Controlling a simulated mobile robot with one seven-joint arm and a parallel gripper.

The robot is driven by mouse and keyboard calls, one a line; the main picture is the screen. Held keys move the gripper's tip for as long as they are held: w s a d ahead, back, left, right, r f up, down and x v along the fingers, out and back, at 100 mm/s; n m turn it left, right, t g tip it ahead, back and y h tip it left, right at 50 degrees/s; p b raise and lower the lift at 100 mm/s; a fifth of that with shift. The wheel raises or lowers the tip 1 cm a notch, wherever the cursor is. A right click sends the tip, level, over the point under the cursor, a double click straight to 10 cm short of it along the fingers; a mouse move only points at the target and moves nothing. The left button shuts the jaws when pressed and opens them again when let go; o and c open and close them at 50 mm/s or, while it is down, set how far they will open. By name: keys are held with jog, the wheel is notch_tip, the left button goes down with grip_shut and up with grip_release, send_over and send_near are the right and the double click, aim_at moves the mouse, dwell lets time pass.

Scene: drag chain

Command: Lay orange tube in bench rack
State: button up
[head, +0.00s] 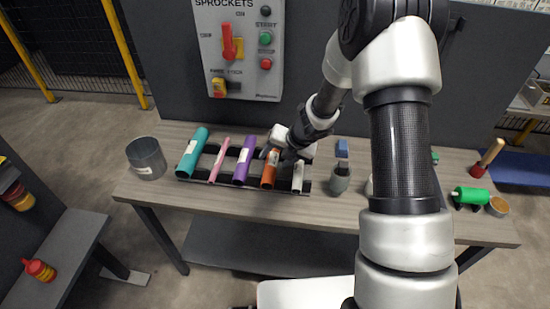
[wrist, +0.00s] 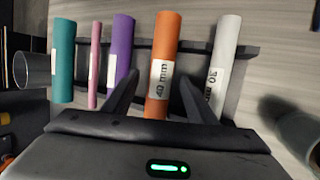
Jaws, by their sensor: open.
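The orange tube (wrist: 165,60) lies in the black bench rack (wrist: 254,50), between the purple tube (wrist: 122,45) and the white tube (wrist: 225,60). Its label reads 40 mm. In the head view the orange tube (head: 268,178) lies along the rack's slots beside my gripper (head: 274,157). In the wrist view my gripper (wrist: 163,95) is open, with one finger on each side of the orange tube. Gaps show between both fingers and the tube. A teal tube (wrist: 63,60) and a pink tube (wrist: 94,65) lie in the rack further left.
A grey bucket (head: 147,158) stands left of the rack on the bench (head: 240,206). A grey container (head: 340,179) and a blue block (head: 342,148) are to the right. A green roller (head: 470,195) sits far right. The bench front is clear.

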jog(key=p+v, duration=0.4)
jog(key=v, duration=1.2)
jog(key=shift+s+r, duration=0.2)
jog(key=shift+r, duration=0.2)
jog(key=w+d+r+m+t+h, duration=0.1)
jog(key=w+d+r+m+t, duration=0.1)
jog(key=r+m, duration=0.3)
jog(key=w+d+r+m+t+h, duration=0.2)
jog(key=d+r, duration=0.1)
jog(key=r, duration=0.4)
jog(key=s+d+r+m+t+h, duration=0.2)
jog(key=s+d+r+m+h, duration=0.3)
jog(key=r+m, duration=0.45)
jog(key=s+d+r+m+g, duration=0.2)
jog(key=s+d+m, duration=0.1)
jog(key=s+m, duration=0.6)
jog(key=s+a+f+m+g+y, duration=0.1)
jog(key=s+a+m, duration=0.2)
jog(key=s, duration=0.3)
jog(key=s+a+m+g+y, duration=0.1)
jog(key=s+a+m+y, duration=0.1)
jog(key=s+a+m, duration=0.2)
jog(key=s+a, duration=0.1)
jog(key=s, duration=0.2)
jog(key=shift+s+a+f+g+y+p, duration=0.2)
jog(key=shift+s+f+g+y+p, duration=0.1)
jog(key=shift+s+f+g, duration=0.1)
